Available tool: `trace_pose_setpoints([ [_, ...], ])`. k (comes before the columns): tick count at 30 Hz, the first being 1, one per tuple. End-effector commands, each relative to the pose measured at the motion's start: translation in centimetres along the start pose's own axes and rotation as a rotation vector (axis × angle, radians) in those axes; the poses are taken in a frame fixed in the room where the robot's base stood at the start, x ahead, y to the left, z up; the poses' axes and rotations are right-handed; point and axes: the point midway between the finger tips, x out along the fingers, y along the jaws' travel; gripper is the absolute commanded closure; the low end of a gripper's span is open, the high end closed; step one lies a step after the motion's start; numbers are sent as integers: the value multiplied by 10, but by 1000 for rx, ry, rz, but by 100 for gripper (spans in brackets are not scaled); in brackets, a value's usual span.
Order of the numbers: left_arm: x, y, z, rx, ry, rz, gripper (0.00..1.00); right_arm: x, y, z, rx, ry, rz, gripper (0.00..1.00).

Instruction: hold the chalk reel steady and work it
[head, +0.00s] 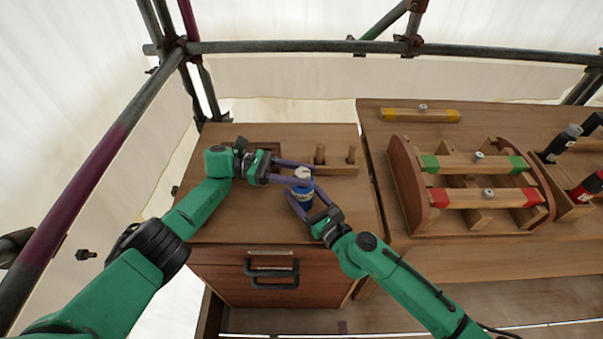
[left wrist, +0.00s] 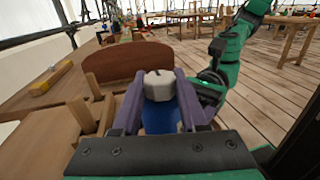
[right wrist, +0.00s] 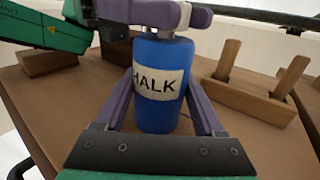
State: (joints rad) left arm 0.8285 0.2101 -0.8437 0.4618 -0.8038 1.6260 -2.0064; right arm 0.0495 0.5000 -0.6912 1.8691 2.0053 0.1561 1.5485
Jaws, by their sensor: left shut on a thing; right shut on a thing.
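The chalk reel (head: 305,195) is a blue cylinder with a white top (head: 302,174). It stands upright on the wooden cabinet top. In the right wrist view its blue body (right wrist: 157,112) carries a white label reading "HALK", its first letter cut off. My left gripper (head: 303,175) comes from the left and is shut on the white top, which shows between its purple fingers in the left wrist view (left wrist: 159,85). My right gripper (head: 301,196) is shut around the blue body below. The fingers hide part of the reel.
A wooden rack with upright pegs (head: 320,154) stands just behind the reel. To the right, a curved wooden frame (head: 411,185) holds green- and red-ended bars. A yellow-ended bar (head: 420,115) lies behind it. The cabinet's front has a dark drawer handle (head: 272,271).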

Motion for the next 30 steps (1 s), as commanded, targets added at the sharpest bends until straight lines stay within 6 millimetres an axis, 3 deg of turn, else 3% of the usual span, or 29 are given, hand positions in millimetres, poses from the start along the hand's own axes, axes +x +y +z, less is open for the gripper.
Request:
trace_pose_setpoints([
  [16,0,-1,-1,-3,6,-25,100,0,4,1,0,-2,10,92],
  [17,0,-1,-1,-3,6,-24,46,0,4,1,0,-2,10,92],
  [18,0,-1,-1,-3,6,-24,31,0,4,1,0,-2,9,92],
  [19,0,-1,-1,-2,6,-24,26,0,4,1,0,-2,8,92],
  [30,-1,0,4,1,3,-23,26,0,2,0,0,-1,4,92],
])
